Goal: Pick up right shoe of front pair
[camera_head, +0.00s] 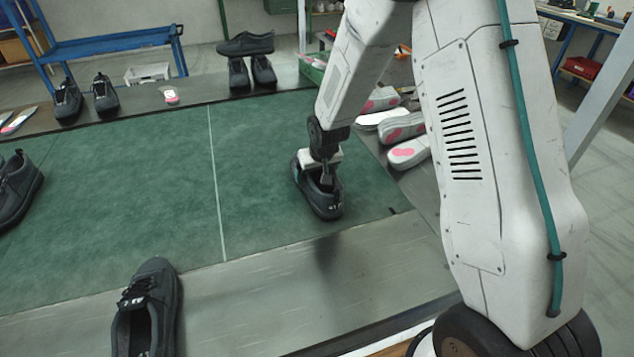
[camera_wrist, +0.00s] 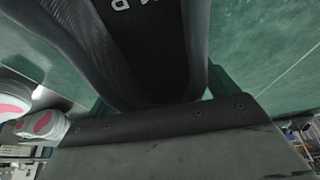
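A black shoe (camera_head: 323,203) is under my gripper (camera_head: 326,176) at the right part of the green belt, its toe towards the front. My fingers reach down at the shoe's opening. In the wrist view the shoe (camera_wrist: 150,45) fills the upper middle, with white letters on it, very close to the gripper body. The fingertips are hidden, so I cannot tell whether they are closed on the shoe or whether it touches the belt. Another black shoe (camera_head: 150,305) lies on the metal edge at the front.
The green belt (camera_head: 120,190) is mostly clear. A black shoe (camera_head: 15,190) is at the left edge. Black shoes stand at the back left (camera_head: 104,94) and back middle (camera_head: 263,70), with one lying across on top (camera_head: 245,43). Pale soles (camera_head: 402,128) lie on the right.

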